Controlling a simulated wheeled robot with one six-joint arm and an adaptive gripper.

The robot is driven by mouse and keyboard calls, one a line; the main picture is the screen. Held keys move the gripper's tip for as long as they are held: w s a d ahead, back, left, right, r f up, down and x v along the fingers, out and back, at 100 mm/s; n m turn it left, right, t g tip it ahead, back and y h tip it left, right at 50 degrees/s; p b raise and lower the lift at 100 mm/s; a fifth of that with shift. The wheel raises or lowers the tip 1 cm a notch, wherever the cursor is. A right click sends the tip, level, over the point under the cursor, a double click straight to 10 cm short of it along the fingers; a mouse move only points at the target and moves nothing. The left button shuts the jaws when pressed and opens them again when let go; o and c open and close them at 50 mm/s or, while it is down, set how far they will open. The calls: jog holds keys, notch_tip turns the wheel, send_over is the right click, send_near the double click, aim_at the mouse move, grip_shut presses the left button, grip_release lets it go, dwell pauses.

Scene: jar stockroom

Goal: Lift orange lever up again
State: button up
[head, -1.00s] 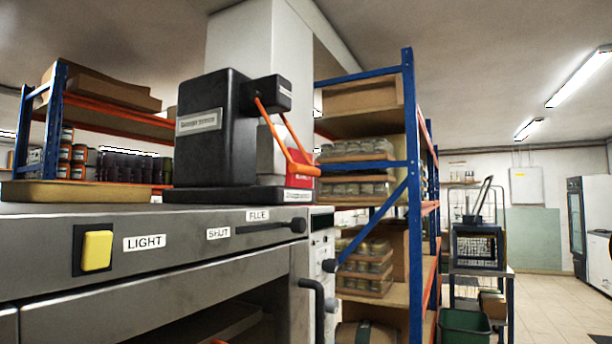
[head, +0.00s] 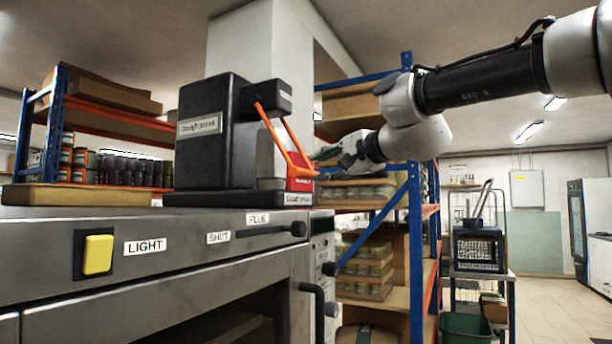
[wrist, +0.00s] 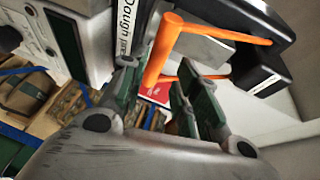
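The orange lever (head: 283,140) is a two-armed bar on the black dough press (head: 202,150). It slopes down to the right, with its handle end low beside a red block (head: 300,184). My gripper (head: 338,158) is just right of the handle end in the head view. In the wrist view the orange handle (wrist: 161,50) lies ahead of and partly between the spread fingers of my gripper (wrist: 155,82). The fingers look open, with gaps beside the handle. Whether a finger touches it cannot be told.
The press stands on a steel oven (head: 190,227) with a yellow light switch (head: 97,254) and a black flue rod (head: 270,230). Blue-framed shelves (head: 415,250) with boxed jars stand close behind my arm. Open floor (head: 545,310) lies at the right.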

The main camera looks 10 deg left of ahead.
aim_at(310, 174)
jog(key=shift+w+a+f, duration=0.15)
jog(key=shift+w+a, duration=0.05)
jog(key=shift+w, duration=0.15)
jog(key=x, duration=0.7)
jog(key=shift+w+f, duration=0.1)
grip_shut()
